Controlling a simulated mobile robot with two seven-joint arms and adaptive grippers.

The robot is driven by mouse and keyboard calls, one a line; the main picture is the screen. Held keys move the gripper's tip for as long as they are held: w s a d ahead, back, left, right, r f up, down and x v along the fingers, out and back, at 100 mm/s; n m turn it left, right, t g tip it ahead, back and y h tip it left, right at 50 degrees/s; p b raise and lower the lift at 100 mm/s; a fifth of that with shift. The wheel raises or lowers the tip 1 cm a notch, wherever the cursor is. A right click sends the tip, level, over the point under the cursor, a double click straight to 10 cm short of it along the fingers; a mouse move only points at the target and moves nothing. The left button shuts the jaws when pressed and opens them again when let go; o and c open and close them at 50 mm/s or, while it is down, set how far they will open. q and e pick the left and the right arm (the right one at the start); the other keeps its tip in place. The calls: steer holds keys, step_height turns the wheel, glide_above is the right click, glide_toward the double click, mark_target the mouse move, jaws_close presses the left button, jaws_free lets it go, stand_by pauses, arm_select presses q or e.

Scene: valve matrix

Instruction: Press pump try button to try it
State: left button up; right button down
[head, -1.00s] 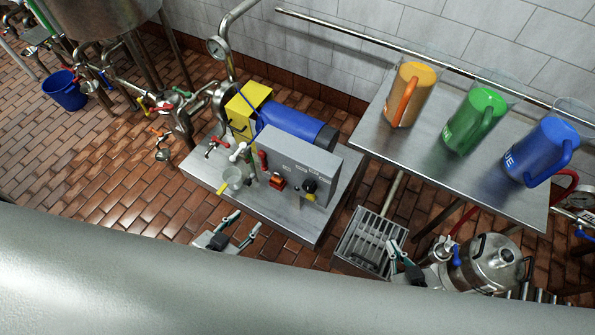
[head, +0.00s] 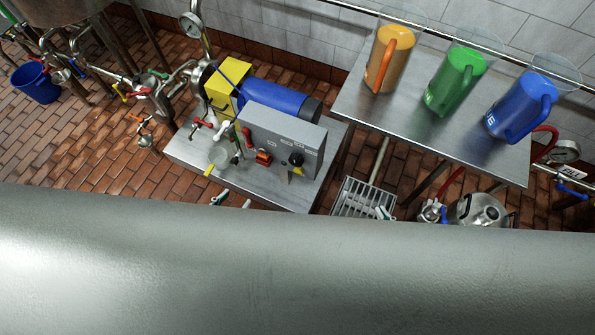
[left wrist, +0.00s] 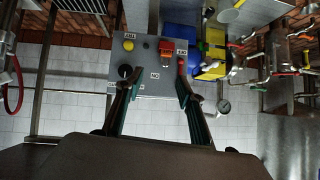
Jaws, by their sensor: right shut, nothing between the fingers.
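The grey pump control panel (head: 285,135) stands on a low steel table in the head view. It carries a black knob (head: 297,159), a yellow button (head: 298,170) below it, and a red switch (head: 264,157). The left wrist view shows the panel upside down, with the yellow button (left wrist: 128,45), black knob (left wrist: 125,71) and red switch (left wrist: 166,48). My left gripper (head: 233,201) is open and empty in front of the panel, apart from it; its spread fingers show in the left wrist view (left wrist: 155,77). Only a fingertip of my right gripper (head: 383,213) shows; the rest is hidden.
A blue pump motor (head: 270,100) and yellow box (head: 228,88) sit behind the panel. Orange (head: 390,60), green (head: 456,82) and blue (head: 522,108) jugs stand on a higher steel table. A smooth grey foreground surface hides the bottom.

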arm_select(q)
jaws_close()
stand_by(1.1)
